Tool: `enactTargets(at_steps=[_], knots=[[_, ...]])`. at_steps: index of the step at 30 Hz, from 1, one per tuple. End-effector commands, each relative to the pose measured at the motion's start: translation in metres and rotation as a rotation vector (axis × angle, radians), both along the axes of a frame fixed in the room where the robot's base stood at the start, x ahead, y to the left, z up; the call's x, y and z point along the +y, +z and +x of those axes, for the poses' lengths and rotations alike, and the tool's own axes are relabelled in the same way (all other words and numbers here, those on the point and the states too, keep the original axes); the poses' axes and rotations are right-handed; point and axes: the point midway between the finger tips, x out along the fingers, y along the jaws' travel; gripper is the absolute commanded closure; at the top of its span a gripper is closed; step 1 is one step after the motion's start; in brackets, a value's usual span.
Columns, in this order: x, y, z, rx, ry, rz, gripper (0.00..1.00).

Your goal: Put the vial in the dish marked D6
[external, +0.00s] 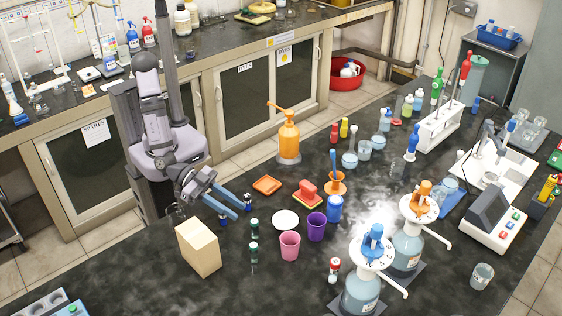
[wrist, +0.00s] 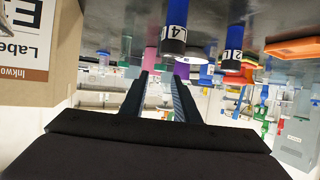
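My gripper (external: 231,207) is open, its two blue fingers apart and pointing toward the small vials on the dark bench; I see nothing between them. In the wrist view the gripper (wrist: 163,85) also looks empty. Two blue-capped vials stand near the fingertips; the wrist view shows one marked L4 (wrist: 174,32) and another with a partly readable label (wrist: 232,52). Two dark-green-capped vials (external: 254,224) stand to the right of the gripper, and a red-capped vial (external: 334,268) farther right. A white round disc (external: 286,219) lies nearby. I cannot read a D6 mark anywhere.
A beige box (external: 198,248) stands close in front of my gripper. Pink (external: 290,245) and purple (external: 316,227) cups, an orange square tray (external: 267,185) and a red sponge-like block (external: 307,194) are to the right.

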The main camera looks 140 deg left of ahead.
Motion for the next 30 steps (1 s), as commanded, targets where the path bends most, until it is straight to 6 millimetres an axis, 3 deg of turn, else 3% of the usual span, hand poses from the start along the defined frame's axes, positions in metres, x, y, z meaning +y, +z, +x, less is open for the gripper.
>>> enactTargets(at_steps=[16,30], knots=[[-0.001,0.1,0.0,-0.007,-0.001,-0.007,0.71],[-0.019,0.076,0.066,0.017,0.011,-0.531,0.71]])
